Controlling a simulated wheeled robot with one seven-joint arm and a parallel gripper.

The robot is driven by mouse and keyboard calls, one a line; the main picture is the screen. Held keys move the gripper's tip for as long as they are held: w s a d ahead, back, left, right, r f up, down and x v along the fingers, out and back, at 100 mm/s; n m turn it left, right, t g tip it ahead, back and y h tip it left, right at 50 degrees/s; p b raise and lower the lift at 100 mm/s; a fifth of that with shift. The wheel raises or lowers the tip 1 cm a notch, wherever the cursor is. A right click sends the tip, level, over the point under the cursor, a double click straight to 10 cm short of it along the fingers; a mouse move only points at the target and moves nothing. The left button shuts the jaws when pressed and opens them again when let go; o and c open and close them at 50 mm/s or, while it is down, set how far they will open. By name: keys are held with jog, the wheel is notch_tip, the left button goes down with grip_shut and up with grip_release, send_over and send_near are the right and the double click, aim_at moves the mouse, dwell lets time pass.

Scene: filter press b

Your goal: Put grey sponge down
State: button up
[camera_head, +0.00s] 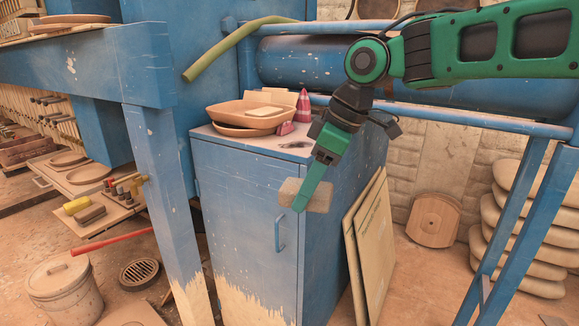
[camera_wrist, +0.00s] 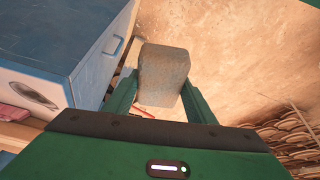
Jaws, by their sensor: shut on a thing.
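The grey sponge (camera_head: 318,196) is a small rough block held at the end of my gripper (camera_head: 301,196) in the head view. It hangs in front of the blue cabinet, below the level of its top. In the wrist view, the sponge (camera_wrist: 163,76) sits between the two green fingers of my gripper (camera_wrist: 160,92), which are shut on it.
The blue cabinet (camera_head: 247,204) carries a tan tray (camera_head: 249,112), a red cone (camera_head: 304,105) and small items on top. Boards (camera_head: 370,245) lean on its right side. Stacked sacks (camera_head: 525,220) stand right. A lidded bucket (camera_head: 65,290) stands at lower left.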

jog(key=w+d+f+m+t+h, duration=0.1)
jog(key=w+d+f+m, duration=0.4)
jog(key=d+f, duration=0.5)
jog(key=w+d+f+m+t+h, duration=0.1)
jog(key=w+d+f+m, duration=0.3)
jog(key=d+f, duration=0.6)
jog(key=w+d+f+m+t+h, duration=0.1)
jog(key=w+d+f+m, duration=0.4)
jog(key=d+f, duration=0.5)
notch_tip(320, 180, down, 2)
jog(key=shift+w+d+m+h, duration=0.35)
jog(key=shift+m+h, duration=0.35)
jog(key=shift+m, duration=0.2)
jog(key=shift+s, duration=0.1)
